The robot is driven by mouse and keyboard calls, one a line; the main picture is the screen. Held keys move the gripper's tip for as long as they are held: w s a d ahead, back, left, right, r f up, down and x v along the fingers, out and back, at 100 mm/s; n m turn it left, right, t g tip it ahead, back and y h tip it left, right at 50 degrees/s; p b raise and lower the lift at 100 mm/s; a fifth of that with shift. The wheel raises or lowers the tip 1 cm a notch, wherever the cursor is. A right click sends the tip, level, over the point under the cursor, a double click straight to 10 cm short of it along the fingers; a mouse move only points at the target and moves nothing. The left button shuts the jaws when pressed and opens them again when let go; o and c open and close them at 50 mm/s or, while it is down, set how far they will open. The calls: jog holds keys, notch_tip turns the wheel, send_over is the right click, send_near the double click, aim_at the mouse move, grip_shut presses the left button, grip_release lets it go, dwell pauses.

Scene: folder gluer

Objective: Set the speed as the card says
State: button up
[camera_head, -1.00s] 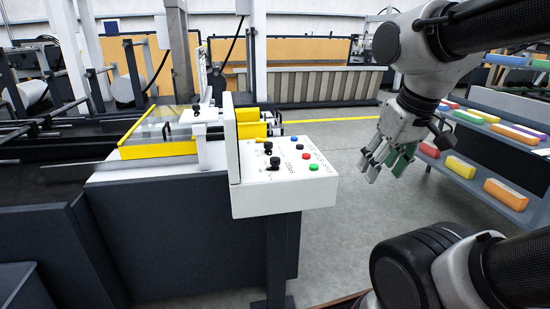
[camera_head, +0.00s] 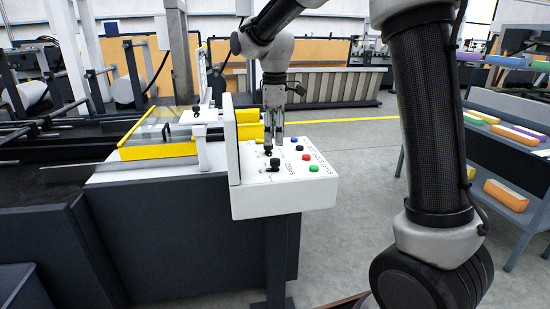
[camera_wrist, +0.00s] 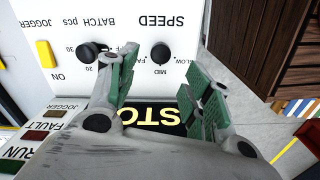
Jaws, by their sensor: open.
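The white control panel (camera_head: 262,202) stands at the middle of the head view, with two black knobs and several coloured buttons. In the wrist view the panel appears upside down. The black speed knob (camera_wrist: 160,54) sits below the word SPEED, with SLOW, MID and a partly hidden FAST around it. I cannot tell its exact setting. My gripper (camera_head: 273,148) points down over the panel. In the wrist view my gripper (camera_wrist: 158,72) is open, its green-padded fingers on either side of and below the speed knob, holding nothing. I cannot make out a card.
The batch knob (camera_wrist: 90,52) lies close to the left finger. A yellow switch (camera_wrist: 46,54) marked ON is farther left. A dark plate with yellow letters (camera_wrist: 160,115) is partly hidden by the gripper. A shelf with coloured blocks (camera_head: 510,195) stands at the right; floor between is clear.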

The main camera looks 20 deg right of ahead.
aim_at(275, 160)
notch_tip(275, 160, down, 8)
jog(key=shift+r, duration=0.2)
jog(key=c, duration=1)
